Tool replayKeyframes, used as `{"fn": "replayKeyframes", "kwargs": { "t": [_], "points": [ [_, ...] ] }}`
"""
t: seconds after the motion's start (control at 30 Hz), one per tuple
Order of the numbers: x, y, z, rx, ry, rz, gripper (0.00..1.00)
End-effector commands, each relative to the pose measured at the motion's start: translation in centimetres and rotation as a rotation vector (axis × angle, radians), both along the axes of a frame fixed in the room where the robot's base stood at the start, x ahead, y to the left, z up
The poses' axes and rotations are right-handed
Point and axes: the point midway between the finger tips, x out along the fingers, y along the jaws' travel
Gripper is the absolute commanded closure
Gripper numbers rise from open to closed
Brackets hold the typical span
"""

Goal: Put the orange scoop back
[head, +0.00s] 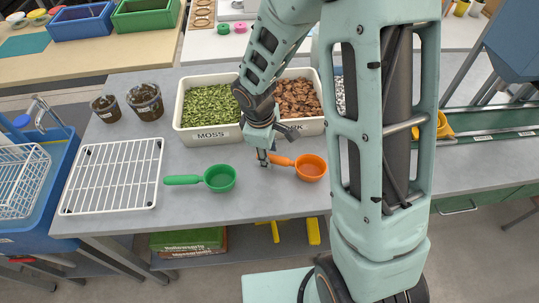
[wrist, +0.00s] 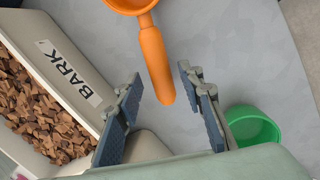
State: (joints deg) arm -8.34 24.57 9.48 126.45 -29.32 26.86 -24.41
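The orange scoop (head: 312,168) lies on the grey table in front of the bark bin, its handle pointing left. In the wrist view the scoop's handle (wrist: 153,55) reaches down between my two fingers, and its cup is cut off at the top edge. My gripper (head: 263,159) is low over the table at the handle's end. In the wrist view my gripper (wrist: 160,84) is open, with clear gaps on both sides of the handle. Whether the fingertips are level with the handle cannot be told.
A green scoop (head: 220,178) lies left of my gripper. Behind stand the moss bin (head: 213,135) and the bark bin (head: 308,126), partly hidden by my arm. A white wire rack (head: 112,176) and two dark pots (head: 146,102) are at left. The table's front edge is close.

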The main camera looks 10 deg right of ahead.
Motion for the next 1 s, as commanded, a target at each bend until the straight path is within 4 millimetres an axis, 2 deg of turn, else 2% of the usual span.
{"fn": "replayKeyframes", "kwargs": {
  "t": [0.03,0.3,0.5,0.7,1.0],
  "points": [
    [0.0,0.1,1.2,0.000,-0.005,0.000,0.65],
    [-0.7,0.8,6.6,0.000,-0.005,0.001,0.65],
    [-1.2,1.1,9.3,-0.001,-0.003,-0.002,0.65],
    [-1.4,1.3,10.2,0.000,0.000,0.000,0.65],
    [-1.4,1.2,10.2,0.000,0.000,0.000,0.65]
  ]
}}
